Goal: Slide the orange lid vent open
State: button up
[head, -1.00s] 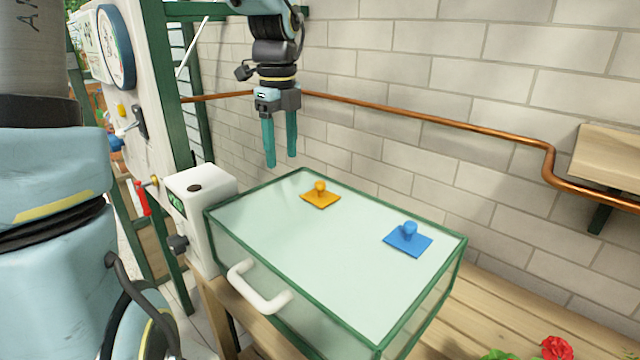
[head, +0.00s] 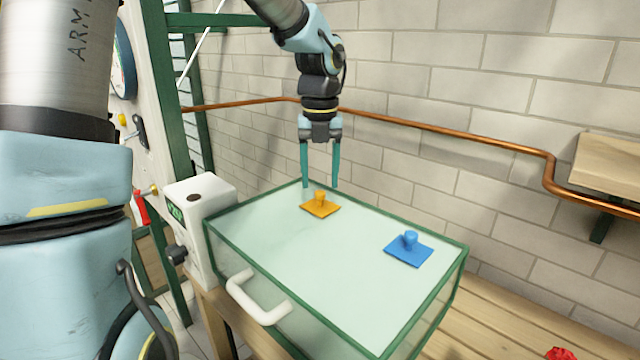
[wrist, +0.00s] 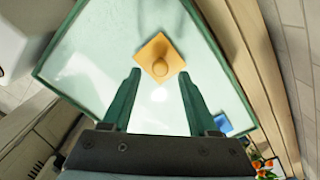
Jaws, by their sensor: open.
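The orange lid vent (head: 320,206) is a flat square plate with a round knob, lying on the pale lid (head: 290,240) of a green-framed box near its far left corner. My gripper (head: 320,186) is open and empty, pointing down just above and behind the orange vent in the head view. In the wrist view the orange vent (wrist: 160,58) lies beyond the two teal fingertips (wrist: 160,78), centred between them, with its knob facing the camera. No contact with the knob shows.
A blue vent (head: 408,248) with a knob sits on the lid to the right. A white handle (head: 258,300) is on the box front. A white unit with a display (head: 198,215) stands at the left. A copper pipe (head: 450,138) runs along the brick wall behind.

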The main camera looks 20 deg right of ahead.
aim_at(320, 200)
jog(key=shift+f, duration=1.35)
jog(key=shift+c, duration=0.2)
grip_shut()
